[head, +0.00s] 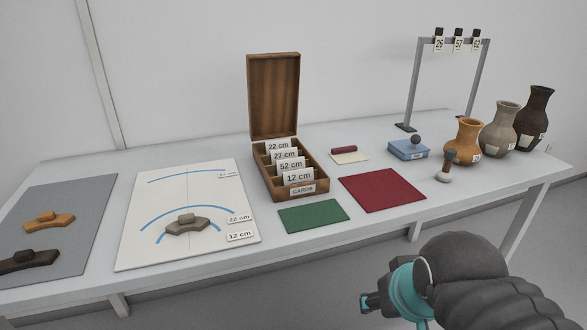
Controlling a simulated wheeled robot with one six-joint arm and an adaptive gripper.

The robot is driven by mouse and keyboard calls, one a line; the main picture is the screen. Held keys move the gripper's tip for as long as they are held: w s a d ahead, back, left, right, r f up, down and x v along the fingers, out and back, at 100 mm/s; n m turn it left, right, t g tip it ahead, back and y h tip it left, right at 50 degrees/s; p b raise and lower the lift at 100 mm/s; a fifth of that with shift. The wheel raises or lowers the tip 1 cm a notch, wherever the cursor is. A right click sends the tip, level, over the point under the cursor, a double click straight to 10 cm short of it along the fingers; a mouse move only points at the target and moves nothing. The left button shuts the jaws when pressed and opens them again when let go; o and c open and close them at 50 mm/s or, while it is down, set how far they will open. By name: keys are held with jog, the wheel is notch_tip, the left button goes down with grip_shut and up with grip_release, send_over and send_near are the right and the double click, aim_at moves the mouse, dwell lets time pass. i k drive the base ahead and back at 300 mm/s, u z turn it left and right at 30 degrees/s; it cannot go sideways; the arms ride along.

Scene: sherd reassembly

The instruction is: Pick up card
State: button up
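The wooden card box (301,190) stands open on the table with its lid (273,97) upright at the back. Its front is labelled "CARDS". White cards stand in its slots, one behind another: 12 cm (298,178) at the front, then 52 cm (291,165), 27 cm (285,156) and 22 cm (278,147) at the back. The lower parts of the cards are hidden in the box. My gripper (371,302) is in front of the table's near edge, at lower right, apart from the cards. I see it from the side; its finger opening is not clear.
A white board (140,250) with blue arcs bears a grey sherd (187,224). Two sherds lie on a grey mat (75,195) at left. Three vases, a stamp (446,170), a blue box (408,151) and a tag rack (412,85) stand right.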

aim_at(298, 176)
jog(key=z, duration=1.05)
jog(key=k, duration=0.9)
jog(key=u, duration=1)
